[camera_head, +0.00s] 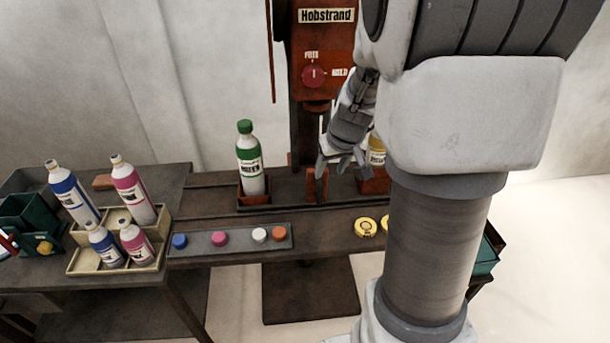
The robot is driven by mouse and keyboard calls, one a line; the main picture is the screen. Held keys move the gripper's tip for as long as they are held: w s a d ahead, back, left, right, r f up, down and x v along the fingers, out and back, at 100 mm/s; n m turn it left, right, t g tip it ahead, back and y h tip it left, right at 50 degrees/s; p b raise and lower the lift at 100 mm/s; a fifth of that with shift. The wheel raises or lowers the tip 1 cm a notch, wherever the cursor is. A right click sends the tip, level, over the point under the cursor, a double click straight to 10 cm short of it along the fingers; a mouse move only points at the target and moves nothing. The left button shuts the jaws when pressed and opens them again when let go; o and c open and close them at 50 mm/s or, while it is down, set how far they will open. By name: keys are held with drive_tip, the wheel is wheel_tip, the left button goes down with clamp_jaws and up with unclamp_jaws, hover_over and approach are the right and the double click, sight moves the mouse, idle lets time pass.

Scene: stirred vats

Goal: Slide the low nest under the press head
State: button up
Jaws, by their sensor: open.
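The press (308,60) stands at the back with a red body marked "Hobstrand" and a dial. Its press head (317,106) is above the slide track (285,190). A red-brown nest (254,198) on the left of the track holds a green-capped bottle (249,160) upright. Another red-brown nest (374,184) on the right holds a yellow-labelled bottle (377,150), partly hidden by my arm. I cannot tell for sure which nest is the low one. My gripper (342,168) is open, pointing down between the nests, beside an upright red piece (311,184); contact is unclear.
A grey strip (200,242) with several coloured caps lies in front of the track. Yellow discs (366,227) lie to its right. A cream stepped rack (152,262) with blue and pink bottles stands at left, beside a green bin (25,215). My arm blocks the right side.

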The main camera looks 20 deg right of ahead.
sight(321, 191)
drive_tip(key=b+x, duration=0.3)
drive_tip(key=x, duration=1.2)
drive_tip(key=shift+f, duration=0.1)
clamp_jaws()
drive_tip(key=shift+s, duration=0.1)
idle(0.7)
